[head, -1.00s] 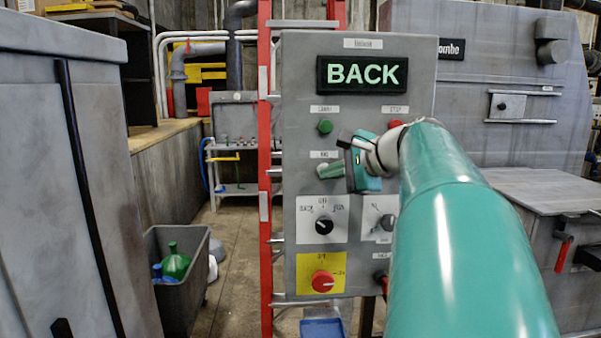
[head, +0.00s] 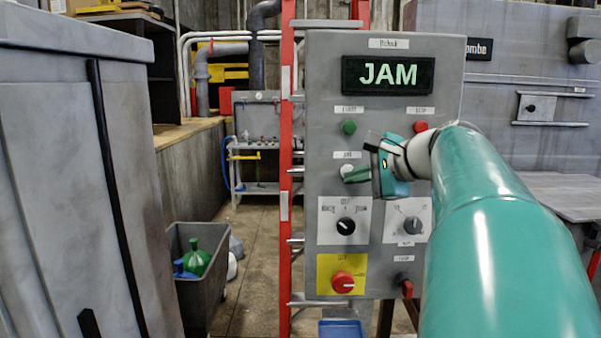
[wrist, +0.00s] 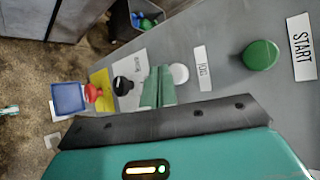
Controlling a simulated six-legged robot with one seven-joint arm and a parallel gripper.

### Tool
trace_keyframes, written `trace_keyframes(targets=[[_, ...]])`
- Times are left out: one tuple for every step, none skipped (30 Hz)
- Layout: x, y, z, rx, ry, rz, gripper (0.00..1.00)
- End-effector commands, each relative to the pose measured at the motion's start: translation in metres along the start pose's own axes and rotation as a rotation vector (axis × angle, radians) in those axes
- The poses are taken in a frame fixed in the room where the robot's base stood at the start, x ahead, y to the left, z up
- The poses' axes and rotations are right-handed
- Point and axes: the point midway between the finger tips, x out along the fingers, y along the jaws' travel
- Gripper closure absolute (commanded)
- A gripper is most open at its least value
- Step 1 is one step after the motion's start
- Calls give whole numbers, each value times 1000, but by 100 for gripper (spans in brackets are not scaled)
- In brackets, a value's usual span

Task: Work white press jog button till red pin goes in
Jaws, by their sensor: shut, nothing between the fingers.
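The white jog button (head: 346,170) sits on the grey control panel (head: 320,110), under a small label. In the wrist view the white button (wrist: 180,74) shows just right of my fingertips, below the JOG label (wrist: 203,77). My gripper (head: 356,176) is shut and empty, its green fingers pointing at the panel and partly overlapping the button in the head view. The fingers (wrist: 158,84) also show in the wrist view; I cannot tell whether they touch the button. The display (head: 388,76) reads JAM. I cannot make out a red pin for sure.
A green button (head: 349,127) and a red button (head: 421,126) sit above. A black selector knob (head: 346,226), a second selector (head: 412,225) and a red knob on a yellow plate (head: 343,282) sit below. A grey bin (head: 200,290) stands on the left floor.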

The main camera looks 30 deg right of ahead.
Motion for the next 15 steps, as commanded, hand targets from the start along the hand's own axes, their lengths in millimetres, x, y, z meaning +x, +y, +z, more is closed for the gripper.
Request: trace_keyframes(targets=[[0, 0, 0, 0, 0, 0, 100], [0, 0, 0, 0, 0, 0, 100], [0, 0, 0, 0, 0, 0, 100], [-1, 0, 1, -1, 0, 0, 100], [-1, 1, 1, -1, 0, 0, 100], [-3, 2, 3, -1, 0, -1, 100], [-5, 2, 4, -2, 0, -1, 100], [-7, 4, 5, -2, 0, -1, 100], [-9, 6, 7, -1, 0, 0, 100], [-11, 7, 9, -1, -1, 0, 100], [-13, 9, 10, -2, -1, 0, 100], [-15, 10, 12, -2, -1, -1, 100], [-17, 12, 13, -2, -1, -1, 100], [-19, 14, 14, -1, -1, -1, 100], [-22, 15, 16, -1, 0, -1, 100]])
